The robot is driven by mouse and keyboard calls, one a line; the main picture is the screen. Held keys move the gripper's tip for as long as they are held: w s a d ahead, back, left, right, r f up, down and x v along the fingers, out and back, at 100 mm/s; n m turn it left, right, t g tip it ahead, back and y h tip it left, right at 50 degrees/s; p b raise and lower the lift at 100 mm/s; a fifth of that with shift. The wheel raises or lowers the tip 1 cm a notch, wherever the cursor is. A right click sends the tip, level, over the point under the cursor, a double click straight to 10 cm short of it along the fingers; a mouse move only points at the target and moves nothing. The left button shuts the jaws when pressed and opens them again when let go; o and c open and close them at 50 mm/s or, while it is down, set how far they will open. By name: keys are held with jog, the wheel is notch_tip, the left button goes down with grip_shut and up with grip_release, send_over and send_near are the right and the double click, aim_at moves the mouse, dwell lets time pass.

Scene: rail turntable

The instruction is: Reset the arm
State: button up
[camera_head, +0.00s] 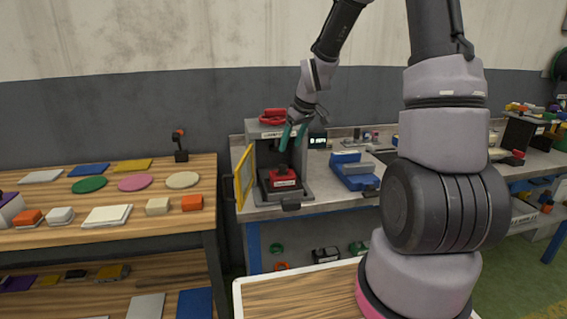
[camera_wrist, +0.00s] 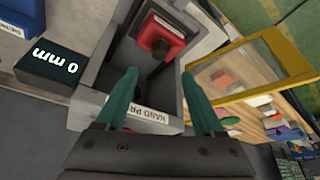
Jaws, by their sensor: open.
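My gripper (camera_head: 294,134) has teal fingers and hangs from my arm in front of the upper part of a grey hand press (camera_head: 296,195) on the metal bench. In the wrist view my gripper (camera_wrist: 165,105) is open, with nothing between its fingers. A red block with a dark knob (camera_head: 284,182) sits inside the press, below the fingers. In the wrist view the red block (camera_wrist: 160,42) lies beyond the fingertips and apart from them. The yellow-framed door (camera_head: 244,178) of the press stands swung open at the left.
A blue block-like fixture (camera_head: 354,172) stands right of the press. A red item (camera_head: 273,116) lies on the press top. A small display (camera_wrist: 52,66) reads "0 mm". A wooden table (camera_head: 130,225) at left holds coloured plates and blocks.

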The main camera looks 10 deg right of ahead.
jog(key=s+d+r+m+t, duration=0.1)
jog(key=s+r+m, duration=0.4)
jog(key=s+r, duration=0.6)
jog(key=s+d+r+m+t, duration=0.2)
jog(key=s+r+m, duration=0.3)
jog(key=s+r, duration=0.6)
jog(key=s, duration=0.4)
jog(key=shift+s+d+r, duration=0.2)
jog(key=shift+d+r, duration=0.1)
jog(key=shift+d, duration=0.05)
